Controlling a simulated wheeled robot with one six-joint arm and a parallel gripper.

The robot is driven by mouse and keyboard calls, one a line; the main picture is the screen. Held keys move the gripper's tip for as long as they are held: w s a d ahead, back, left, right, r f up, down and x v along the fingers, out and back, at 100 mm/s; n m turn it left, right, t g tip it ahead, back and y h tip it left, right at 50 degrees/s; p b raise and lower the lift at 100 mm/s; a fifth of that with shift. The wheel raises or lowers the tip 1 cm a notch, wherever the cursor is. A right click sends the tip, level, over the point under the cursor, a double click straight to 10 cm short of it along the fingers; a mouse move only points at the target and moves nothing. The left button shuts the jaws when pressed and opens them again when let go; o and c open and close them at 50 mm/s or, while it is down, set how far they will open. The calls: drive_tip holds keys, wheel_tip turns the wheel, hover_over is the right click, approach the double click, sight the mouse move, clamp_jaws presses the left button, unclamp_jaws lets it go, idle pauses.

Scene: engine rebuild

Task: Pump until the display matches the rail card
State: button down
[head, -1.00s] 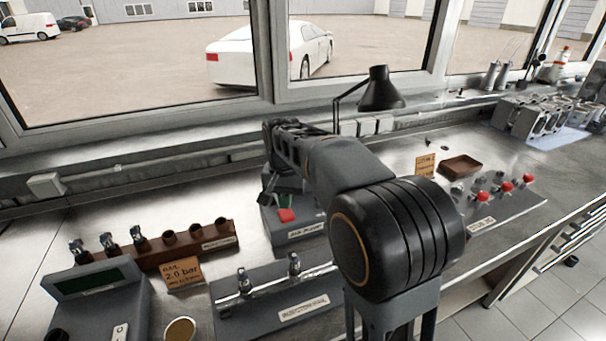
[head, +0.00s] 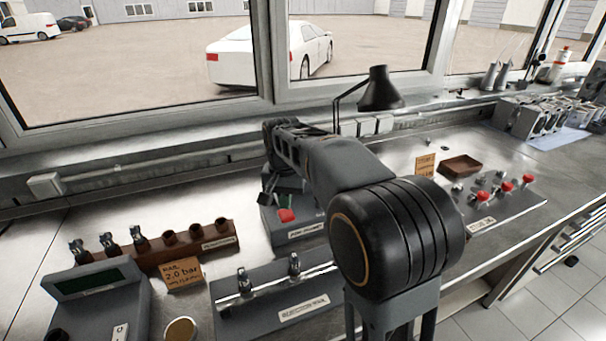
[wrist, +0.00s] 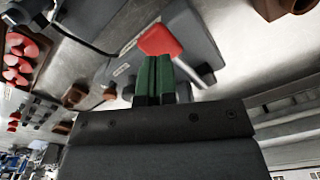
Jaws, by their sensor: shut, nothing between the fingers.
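The rail card (head: 182,273) is a tan card reading "RAIL 2.0 bar" in the head view. The display (head: 92,279) is a dark green screen on a grey box at lower left; I cannot read a figure on it. The pump (head: 300,233) is a grey box with a red pad (head: 287,215) on top. My gripper (head: 285,201) is partly hidden by my arm at the pump. In the wrist view its green fingers (wrist: 154,78) are shut and empty. Their tips lie close to the red pad (wrist: 160,40); I cannot tell whether they touch.
An injection rail block (head: 285,300) with two injectors stands in front of the pump. A brown rack (head: 185,243) with several injectors is to the left. A black lamp (head: 380,90) stands behind. A panel with red knobs (head: 505,187) and a brown tray (head: 460,166) are at right.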

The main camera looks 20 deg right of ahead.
sight(286, 213)
drive_tip(key=shift+f, duration=0.1)
drive_tip(key=shift+f+b, duration=1.5)
drive_tip(key=shift+f, duration=0.75)
drive_tip(key=shift+r, duration=0.2)
wheel_tip(286, 213, up, 4)
drive_tip(key=p, duration=0.4)
drive_tip(key=shift+r, duration=0.15)
drive_tip(key=shift+a, duration=0.1)
